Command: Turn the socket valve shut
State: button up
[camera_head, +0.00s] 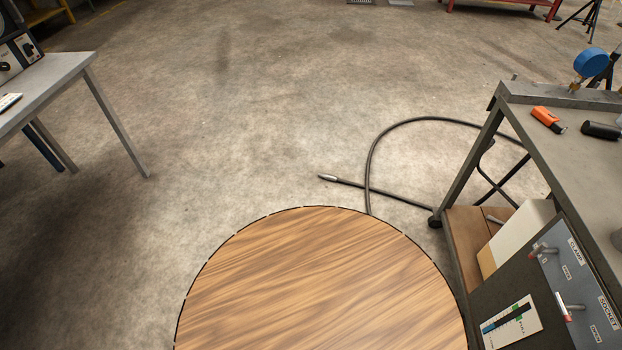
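The socket valve (566,307) is a small metal lever with a red tip. It is on the grey panel (580,285) on the side of the workbench at the lower right. The word SOCKET is printed beside it, and a smaller label below seems to read OPEN. The clamp valve (542,251), a similar lever with a red tip, is above it on the same panel, beside the word CLAMP. The exact turn of each lever is too small to tell. My gripper is not in view.
A grey workbench (560,160) at right holds an orange tool (547,119), a dark cylinder (601,131) and a blue gauge (590,63). A black hose (368,165) loops on the floor beside it. Another table (50,85) stands at left. Open floor (260,110) lies between.

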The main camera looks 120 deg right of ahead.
aim_at(564, 308)
jog(key=u, duration=6.3)
jog(key=k+l+u, duration=0.2)
jog(key=l+u, duration=0.25)
jog(key=k+l+u, duration=0.25)
jog(key=u, duration=0.2)
jog(key=k+l+u, duration=0.3)
jog(key=u, duration=0.2)
jog(key=k+l, duration=0.3)
jog(key=k, duration=0.2)
jog(key=k+l+u, duration=0.1)
jog(key=k+l, duration=0.2)
jog(key=k, duration=0.25)
